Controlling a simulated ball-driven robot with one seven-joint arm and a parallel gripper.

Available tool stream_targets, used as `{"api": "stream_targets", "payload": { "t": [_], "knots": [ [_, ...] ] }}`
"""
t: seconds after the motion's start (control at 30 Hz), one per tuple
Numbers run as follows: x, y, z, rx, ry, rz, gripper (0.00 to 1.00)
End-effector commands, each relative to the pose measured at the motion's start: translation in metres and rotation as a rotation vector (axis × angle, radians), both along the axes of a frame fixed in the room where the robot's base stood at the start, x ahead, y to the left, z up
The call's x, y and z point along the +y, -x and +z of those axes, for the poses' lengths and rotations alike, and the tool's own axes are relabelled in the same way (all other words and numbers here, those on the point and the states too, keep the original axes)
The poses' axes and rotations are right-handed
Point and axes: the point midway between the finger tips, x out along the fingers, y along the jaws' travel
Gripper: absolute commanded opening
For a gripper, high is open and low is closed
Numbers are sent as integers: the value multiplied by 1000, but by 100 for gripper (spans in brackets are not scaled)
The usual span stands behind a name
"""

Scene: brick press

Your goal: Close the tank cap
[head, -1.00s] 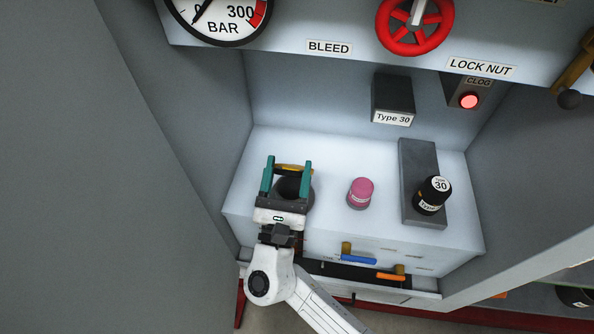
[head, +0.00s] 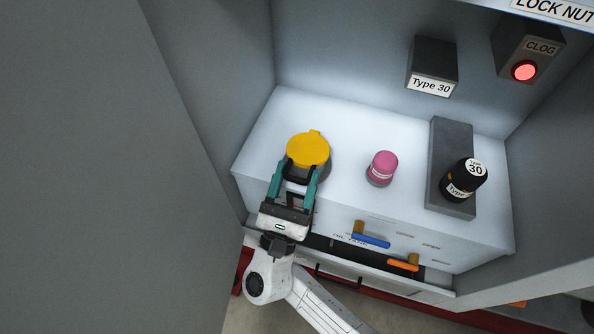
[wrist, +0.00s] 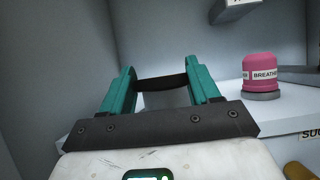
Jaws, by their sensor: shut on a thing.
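The yellow tank cap (head: 308,148) shows its round top face over the tank's dark neck (head: 324,172), at the left of the white tank top. It looks flat or nearly so; I cannot tell whether it sits fully down. My gripper (head: 299,170) is at its near edge, with the teal fingers either side of a black handle-like bar (head: 297,179). The bar also spans between the fingertips in the wrist view (wrist: 160,83). The fingers are shut on it. The neck's opening is hidden under the cap.
A pink breather (head: 382,167) stands right of the cap. A black Type 30 canister (head: 464,181) is on a grey block (head: 452,140) farther right. Blue (head: 371,241) and orange (head: 403,266) valve levers are at the front. A grey wall (head: 210,90) rises at left.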

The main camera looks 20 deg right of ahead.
Motion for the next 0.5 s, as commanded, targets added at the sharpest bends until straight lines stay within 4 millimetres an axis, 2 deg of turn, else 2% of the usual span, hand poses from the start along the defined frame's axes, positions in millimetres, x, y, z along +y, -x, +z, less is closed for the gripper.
{"api": "stream_targets", "payload": {
  "t": [0.1,0.4,0.43,0.5],
  "knots": [
    [0,1,-9,9,-1,2,7],
    [0,1,-12,10,-2,2,7],
    [0,1,-12,10,-2,2,64],
    [0,0,-11,9,-1,2,71]
  ]
}}
